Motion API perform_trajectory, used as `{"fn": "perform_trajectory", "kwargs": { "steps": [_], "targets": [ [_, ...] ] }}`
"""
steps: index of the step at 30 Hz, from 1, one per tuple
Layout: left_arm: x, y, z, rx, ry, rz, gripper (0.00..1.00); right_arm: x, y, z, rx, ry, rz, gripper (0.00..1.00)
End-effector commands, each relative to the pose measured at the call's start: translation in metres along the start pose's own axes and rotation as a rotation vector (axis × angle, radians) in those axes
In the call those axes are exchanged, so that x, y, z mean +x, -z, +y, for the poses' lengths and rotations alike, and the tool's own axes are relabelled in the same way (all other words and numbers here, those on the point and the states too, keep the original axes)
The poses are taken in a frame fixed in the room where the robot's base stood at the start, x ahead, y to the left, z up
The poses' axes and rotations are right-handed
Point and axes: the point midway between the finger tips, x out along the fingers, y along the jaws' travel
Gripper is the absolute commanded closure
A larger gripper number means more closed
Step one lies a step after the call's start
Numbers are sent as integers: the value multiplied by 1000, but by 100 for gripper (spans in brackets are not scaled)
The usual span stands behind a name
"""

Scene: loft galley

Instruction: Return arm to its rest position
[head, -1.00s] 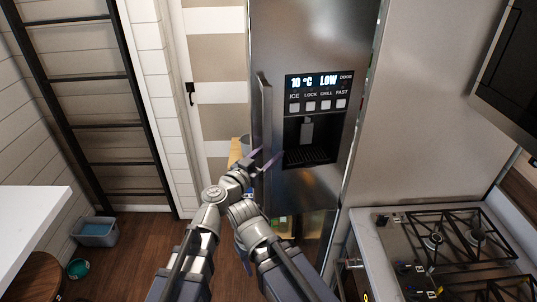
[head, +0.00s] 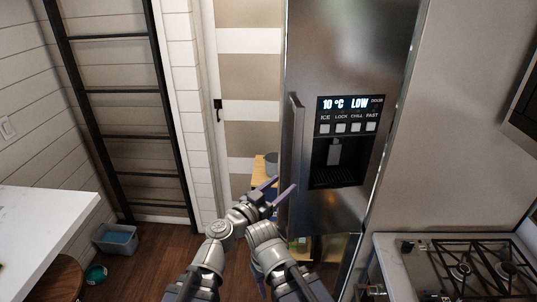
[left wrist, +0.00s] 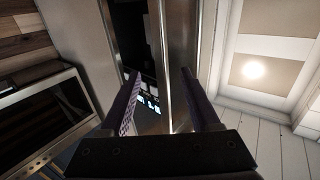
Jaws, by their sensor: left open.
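My left gripper (head: 281,187) is open in the middle of the head view, beside the lower part of the tall fridge handle (head: 294,150). Its two dark purple fingers point up and to the right. In the left wrist view the spread fingers (left wrist: 162,78) hold nothing, and the steel fridge front shows beyond them. I cannot tell whether a finger touches the handle. Grey arm links of mine fill the bottom centre of the head view. My right gripper cannot be made out.
The steel fridge (head: 345,50) with its lit panel stands ahead. A gas hob (head: 465,270) is at right. A white counter (head: 40,225) is at left, with a grey bin (head: 117,240) and a ladder (head: 120,110) behind. Dark wood floor lies between.

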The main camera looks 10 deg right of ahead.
Motion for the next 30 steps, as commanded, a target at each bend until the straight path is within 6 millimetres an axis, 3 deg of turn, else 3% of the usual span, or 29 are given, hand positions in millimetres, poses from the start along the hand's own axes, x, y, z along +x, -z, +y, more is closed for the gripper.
{"fn": "perform_trajectory", "kwargs": {
  "steps": [5,8,11,15,18,24,30],
  "targets": [
    [-4,-14,1,-14,-45,-63,38,0,0,0,0,0,0,50],
    [-15,-42,1,-53,-100,-193,38,0,0,0,0,0,0,50],
    [-36,-82,-5,-120,-127,-395,38,0,0,0,0,0,0,50],
    [-84,-142,-28,-246,-59,-719,38,0,0,0,0,0,0,50],
    [-122,-172,-47,-331,43,-915,38,0,0,0,0,0,0,50],
    [-187,-204,-78,-458,272,-1175,38,0,0,0,0,0,0,50],
    [-243,-217,-103,-553,512,-1347,38,0,0,0,0,0,0,50]
  ]
}}
